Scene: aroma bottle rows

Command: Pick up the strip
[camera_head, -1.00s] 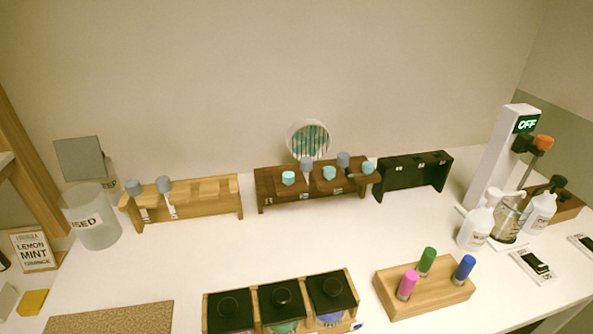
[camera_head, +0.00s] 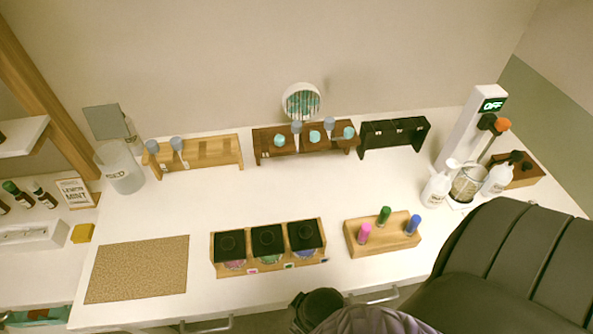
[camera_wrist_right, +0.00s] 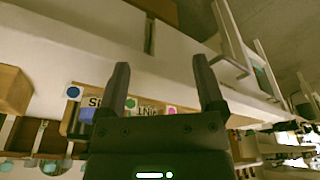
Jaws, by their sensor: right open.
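A white round cup (camera_head: 303,102) with several thin green-and-white strips (camera_head: 302,105) in it stands at the back, behind the dark brown bottle rack. I cannot single out one strip. My right gripper (camera_wrist_right: 162,88) is open and empty in the right wrist view, with its two black fingers spread apart. Behind it are the front of a wooden box (camera_wrist_right: 183,112) with coloured dots and labels, and the white table edge. My left gripper is in no view.
A light rack (camera_head: 212,164), dark brown rack (camera_head: 268,155) and black rack (camera_head: 378,151) line the back. In front are a box with black lids (camera_head: 270,267), a block with three coloured pens (camera_head: 392,249) and a cork mat (camera_head: 137,268). The table's middle is clear.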

